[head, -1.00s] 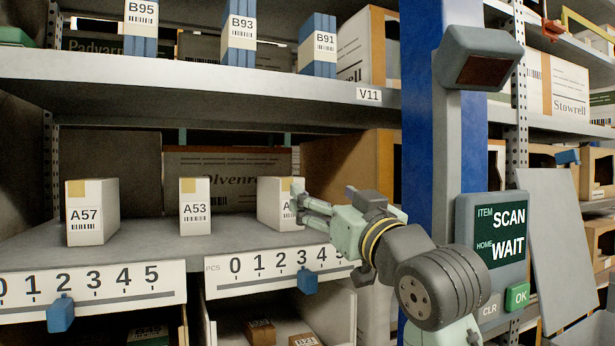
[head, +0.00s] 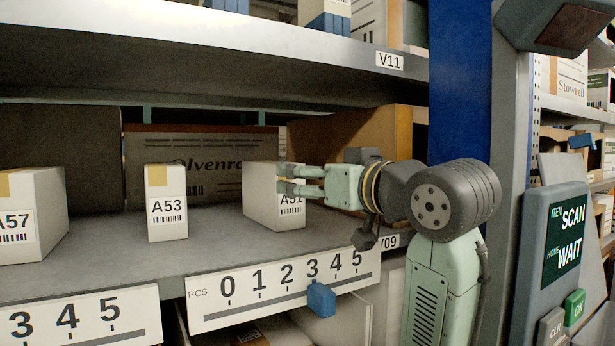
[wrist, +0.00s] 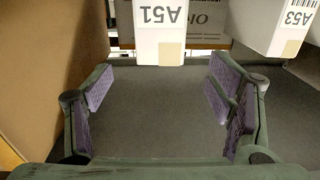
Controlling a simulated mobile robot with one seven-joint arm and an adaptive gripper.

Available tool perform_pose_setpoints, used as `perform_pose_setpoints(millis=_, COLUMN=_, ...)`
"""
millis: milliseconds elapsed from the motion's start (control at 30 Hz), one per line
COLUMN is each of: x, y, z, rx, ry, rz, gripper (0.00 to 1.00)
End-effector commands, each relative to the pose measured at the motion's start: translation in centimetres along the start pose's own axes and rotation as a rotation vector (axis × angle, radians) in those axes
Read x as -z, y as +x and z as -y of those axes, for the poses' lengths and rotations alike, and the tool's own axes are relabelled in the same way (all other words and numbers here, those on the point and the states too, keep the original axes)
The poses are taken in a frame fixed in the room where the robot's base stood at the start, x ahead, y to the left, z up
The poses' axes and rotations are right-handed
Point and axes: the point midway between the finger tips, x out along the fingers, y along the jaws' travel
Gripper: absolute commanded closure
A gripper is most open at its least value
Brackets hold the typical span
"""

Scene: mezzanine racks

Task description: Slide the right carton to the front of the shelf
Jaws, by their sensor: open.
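The right carton, a white box labelled A51 (head: 262,197), stands upright on the middle shelf, set back from its front edge. In the wrist view the A51 carton (wrist: 160,38) appears upside down at top centre, just beyond the fingertips and roughly between them. My gripper (head: 284,179) reaches in from the right, its fingers overlapping the carton's front and hiding part of its label. In the wrist view my gripper (wrist: 160,76) has its purple-padded fingers wide apart with nothing but bare shelf between them. I see no contact with the carton.
Carton A53 (head: 166,203) stands left of A51, and carton A57 (head: 32,215) is farther left. A large Olvenro box (head: 200,165) is behind. The upper shelf edge (head: 200,37) overhangs, and a blue post (head: 457,90) rises at right. The shelf in front of A51 is clear.

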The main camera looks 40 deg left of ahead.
Motion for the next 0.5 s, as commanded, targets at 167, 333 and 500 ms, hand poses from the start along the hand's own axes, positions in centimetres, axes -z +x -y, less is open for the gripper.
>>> perform_pose_setpoints(millis=167, x=0.0, y=0.0, z=0.0, rx=0.000, ry=0.000, rz=0.000, gripper=0.25)
perform_pose_setpoints(millis=333, x=0.1, y=0.4, z=0.0, rx=0.001, ry=0.001, rz=0.000, gripper=0.25)
perform_pose_setpoints(millis=500, x=0.1, y=2.5, z=0.1, rx=0.003, ry=0.001, rz=0.002, gripper=0.25)
